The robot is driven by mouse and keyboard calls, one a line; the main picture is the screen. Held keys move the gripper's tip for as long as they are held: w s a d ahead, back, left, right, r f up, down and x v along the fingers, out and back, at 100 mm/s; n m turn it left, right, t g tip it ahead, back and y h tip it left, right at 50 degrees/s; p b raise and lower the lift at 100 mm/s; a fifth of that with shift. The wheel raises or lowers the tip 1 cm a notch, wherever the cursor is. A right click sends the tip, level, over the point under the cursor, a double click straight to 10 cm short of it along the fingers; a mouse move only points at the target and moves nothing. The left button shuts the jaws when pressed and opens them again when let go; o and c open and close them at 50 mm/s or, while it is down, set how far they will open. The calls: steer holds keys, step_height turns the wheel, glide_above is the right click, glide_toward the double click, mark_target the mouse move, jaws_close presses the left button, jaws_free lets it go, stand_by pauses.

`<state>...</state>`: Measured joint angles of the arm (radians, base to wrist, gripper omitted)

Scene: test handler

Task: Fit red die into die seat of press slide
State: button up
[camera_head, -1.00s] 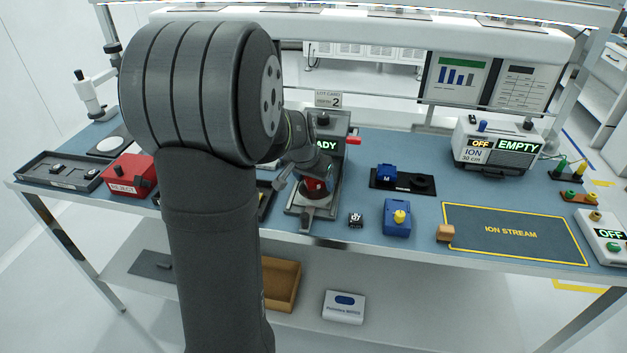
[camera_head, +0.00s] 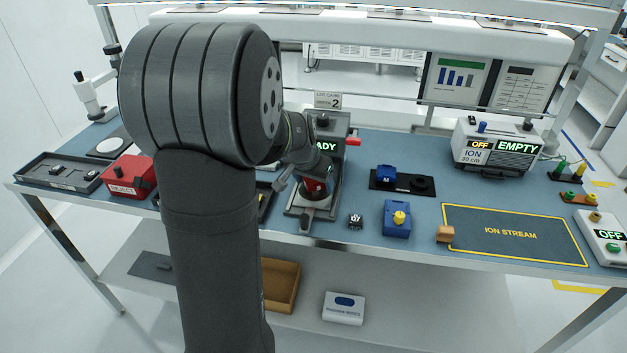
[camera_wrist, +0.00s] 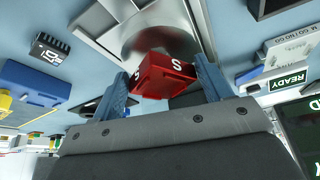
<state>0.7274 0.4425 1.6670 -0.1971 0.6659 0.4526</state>
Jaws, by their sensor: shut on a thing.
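The red die (camera_wrist: 163,76), marked with a white S, is held between the two blue-grey fingers of my gripper (camera_wrist: 166,82) in the wrist view. In the head view the red die (camera_head: 315,188) shows over the front of the grey press (camera_head: 299,210), and my gripper (camera_head: 312,178) is partly hidden by my own arm. The round metal face of the press slide (camera_wrist: 150,38) lies just beyond the die in the wrist view. The die seat itself is not clearly seen, and I cannot tell whether the die touches it.
A small black block (camera_head: 355,221) and a blue box with a yellow knob (camera_head: 397,219) stand right of the press. A black holder with a blue die (camera_head: 386,176) is behind them. A red reject bin (camera_head: 127,176) stands left.

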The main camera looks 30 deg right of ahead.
steer(key=shift+f, duration=0.45)
stand_by(0.5)
steer(key=shift+r, duration=0.15)
steer(key=shift+r, duration=0.3)
steer(key=shift+w, duration=0.15)
stand_by(1.2)
steer(key=shift+f, duration=0.45)
steer(key=shift+r, duration=0.1)
steer(key=shift+r, duration=0.3)
stand_by(0.4)
